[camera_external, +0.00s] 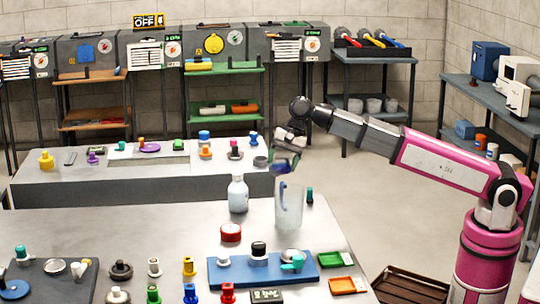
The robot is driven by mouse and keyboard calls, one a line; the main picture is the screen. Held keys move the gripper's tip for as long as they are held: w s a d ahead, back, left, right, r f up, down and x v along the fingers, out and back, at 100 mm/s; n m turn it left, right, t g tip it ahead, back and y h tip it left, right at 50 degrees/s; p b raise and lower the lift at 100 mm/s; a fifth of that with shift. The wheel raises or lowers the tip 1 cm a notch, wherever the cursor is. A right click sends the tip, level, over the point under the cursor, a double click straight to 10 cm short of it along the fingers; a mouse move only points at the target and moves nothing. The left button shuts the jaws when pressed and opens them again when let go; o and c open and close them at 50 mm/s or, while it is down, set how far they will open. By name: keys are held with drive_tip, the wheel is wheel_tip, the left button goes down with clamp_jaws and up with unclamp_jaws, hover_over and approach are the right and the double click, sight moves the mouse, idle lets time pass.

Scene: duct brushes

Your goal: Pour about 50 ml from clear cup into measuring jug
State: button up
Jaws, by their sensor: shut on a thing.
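The measuring jug (292,212), tall and clear with a bluish handle on its left, stands upright on the near table. My gripper (287,147) is above the jug and a little to its left, pointing down. It is shut on the clear cup (284,167), which looks tilted, with a dark blue-purple patch on it. The cup is above the jug's rim, apart from it as far as I can see. The liquid levels in cup and jug are too small to tell, and no stream is visible.
A white bottle (238,194) stands just left of the jug, with a red round container (231,233) in front. A small teal-topped item (309,196) is close on the jug's right. A blue tray (235,275) with fittings lies nearer. The table's right edge is close by.

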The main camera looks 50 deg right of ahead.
drive_tip(key=shift+s+f+t+h, duration=0.15)
drive_tip(key=shift+t+h, duration=0.15)
drive_tip(key=shift+t, duration=0.2)
drive_tip(key=shift+s+a+r+t, duration=0.25)
drive_tip(key=shift+s+t, duration=0.05)
drive_tip(key=shift+s, duration=0.15)
idle(0.5)
drive_tip(key=shift+s+a+r+n+t+h, duration=0.25)
drive_tip(key=shift+s+r+n+t+h, duration=0.1)
drive_tip(key=shift+t+h, duration=0.2)
idle(0.6)
drive_tip(key=shift+w, duration=0.2)
drive_tip(key=shift+s+a+r+h, duration=0.1)
drive_tip(key=shift+s+r+h, duration=0.05)
drive_tip(key=shift+h, duration=0.1)
drive_tip(key=shift+w+d+f, duration=0.2)
drive_tip(key=shift+w+d, duration=0.05)
drive_tip(key=shift+w, duration=0.2)
drive_tip(key=shift+w+d+f+g+y, duration=0.15)
drive_tip(key=shift+f+g+y, duration=0.2)
drive_tip(key=shift+g, duration=0.2)
drive_tip(key=shift+w+d+f+g+y, duration=0.1)
drive_tip(key=shift+f+g+y, duration=0.1)
drive_tip(key=shift+g+y, duration=0.3)
drive_tip(key=shift+r+g+y, duration=0.2)
drive_tip(key=shift+g+y, duration=0.05)
drive_tip(key=shift+g, duration=0.15)
